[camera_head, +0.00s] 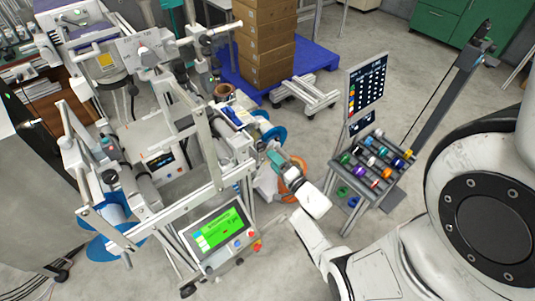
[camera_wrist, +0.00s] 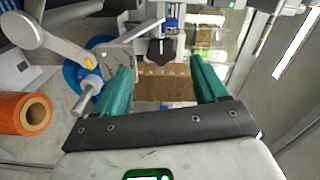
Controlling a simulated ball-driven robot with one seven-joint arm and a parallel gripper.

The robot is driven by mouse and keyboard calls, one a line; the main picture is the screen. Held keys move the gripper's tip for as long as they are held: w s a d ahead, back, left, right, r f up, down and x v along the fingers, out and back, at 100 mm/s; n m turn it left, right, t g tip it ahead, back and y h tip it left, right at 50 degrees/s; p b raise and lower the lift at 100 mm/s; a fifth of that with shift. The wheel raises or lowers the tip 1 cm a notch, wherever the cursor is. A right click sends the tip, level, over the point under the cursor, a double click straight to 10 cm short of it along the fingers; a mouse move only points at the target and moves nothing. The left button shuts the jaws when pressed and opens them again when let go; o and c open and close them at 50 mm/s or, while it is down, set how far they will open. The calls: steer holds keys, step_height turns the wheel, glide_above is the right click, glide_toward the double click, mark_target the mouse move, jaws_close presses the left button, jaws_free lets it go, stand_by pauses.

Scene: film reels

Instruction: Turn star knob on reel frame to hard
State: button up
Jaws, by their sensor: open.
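The reel frame (camera_head: 206,140) is a pale machine of beams and rollers on the left in the head view. My gripper (camera_head: 274,158) is at its right side there. In the wrist view my gripper (camera_wrist: 161,64) has two teal fingers spread wide apart with nothing held between them. A black lobed knob, which looks like the star knob (camera_wrist: 160,53), shows beyond and between the fingertips, apart from both. It sits below a grey and blue fitting. I cannot read any setting mark on it. In the head view the knob is too small or hidden to make out.
A roller (camera_wrist: 88,84) stands close beside the left finger, with an orange roll (camera_wrist: 25,113) farther left. A green-screened control panel (camera_head: 218,231) is at the machine's front. A rack of coloured spools (camera_head: 375,160) stands right. Cardboard boxes (camera_head: 265,45) sit on a blue pallet behind.

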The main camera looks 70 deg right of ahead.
steer(key=shift+v, duration=2.1)
